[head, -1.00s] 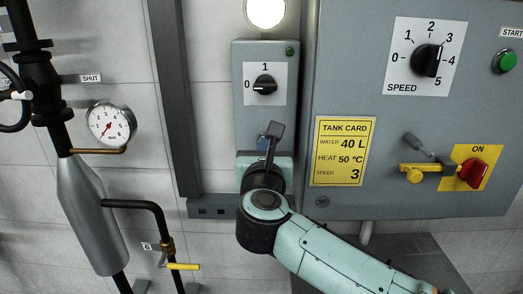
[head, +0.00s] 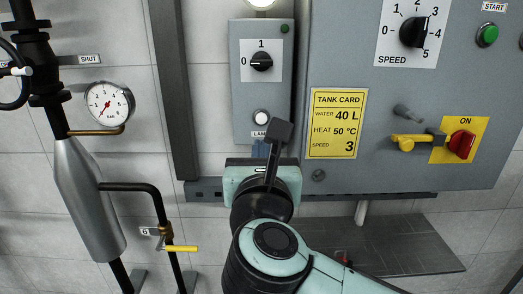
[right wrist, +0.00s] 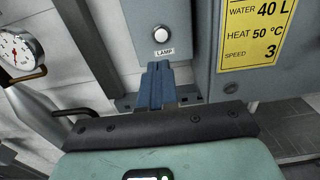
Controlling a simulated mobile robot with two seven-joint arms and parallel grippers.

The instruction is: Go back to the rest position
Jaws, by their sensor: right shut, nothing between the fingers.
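My right gripper (head: 259,149) is below the small grey lamp box (head: 248,90), its blue fingers mostly hidden behind my own wrist in the head view. In the right wrist view, the blue fingers (right wrist: 155,84) are shut together with nothing between them. They appear just below the white lamp button (right wrist: 162,33), and I see no contact with the box. My left gripper is in neither view.
A large grey control cabinet (head: 335,178) with a speed knob (head: 412,32), yellow tank card (head: 336,124) and red switch (head: 461,145) stands right. A pressure gauge (head: 109,104) and grey pipe vessel (head: 88,195) with a yellow-handled valve (head: 181,248) are left.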

